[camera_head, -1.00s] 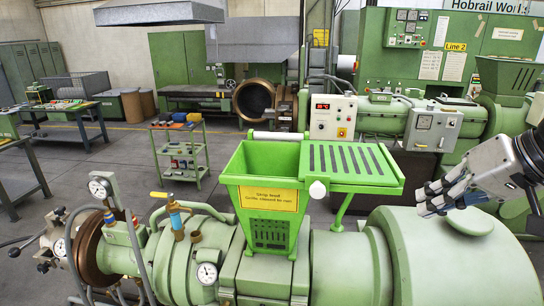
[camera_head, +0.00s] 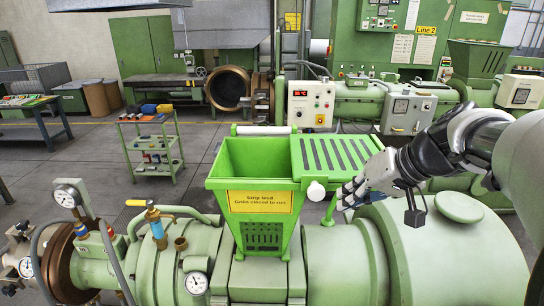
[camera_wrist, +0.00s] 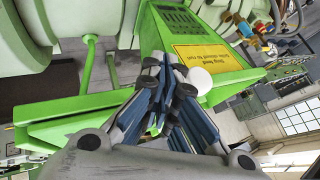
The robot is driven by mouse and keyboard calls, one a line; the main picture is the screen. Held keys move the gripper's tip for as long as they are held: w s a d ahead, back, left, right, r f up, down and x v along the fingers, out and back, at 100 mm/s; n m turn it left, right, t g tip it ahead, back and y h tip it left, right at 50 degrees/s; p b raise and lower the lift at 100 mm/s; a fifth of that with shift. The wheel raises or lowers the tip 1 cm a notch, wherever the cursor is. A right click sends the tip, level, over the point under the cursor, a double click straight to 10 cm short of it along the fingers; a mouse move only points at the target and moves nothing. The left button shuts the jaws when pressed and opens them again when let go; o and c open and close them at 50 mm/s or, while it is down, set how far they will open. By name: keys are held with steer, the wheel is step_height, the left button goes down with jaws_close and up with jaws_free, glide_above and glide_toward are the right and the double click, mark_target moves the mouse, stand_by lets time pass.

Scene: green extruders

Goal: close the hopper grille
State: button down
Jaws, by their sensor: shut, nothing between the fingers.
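The green hopper (camera_head: 257,160) stands open at the top on the machine, with a yellow label (camera_head: 260,201) on its front. The slotted green grille (camera_head: 335,153) is folded out flat to the hopper's right, leaving its mouth uncovered. A white knob (camera_head: 316,191) sits at the grille's front left corner. My gripper (camera_head: 345,199) is shut and empty, just right of the knob and by the grille's front edge. In the wrist view my fingertips (camera_wrist: 168,76) are beside the knob (camera_wrist: 199,81), with the hopper (camera_wrist: 165,30) beyond. I cannot tell whether they touch anything.
The rounded green machine barrel (camera_head: 335,265) lies below the grille and my gripper. A white bar (camera_head: 264,130) runs along the hopper's back edge. A control box (camera_head: 310,105) stands behind. The space above the hopper and grille is clear.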

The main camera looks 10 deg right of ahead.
steer(key=shift+w+a+r, duration=0.1)
steer(key=shift+w+a, duration=0.05)
steer(key=shift+a, duration=0.4)
steer(key=shift+w+a+r, duration=0.1)
steer(key=shift+a, duration=0.4)
steer(key=shift+a, duration=0.15)
steer(key=w+a, duration=0.2)
steer(key=a, duration=0.8)
steer(key=w+a, duration=0.2)
steer(key=a, duration=0.8)
steer(key=shift+b, duration=0.3)
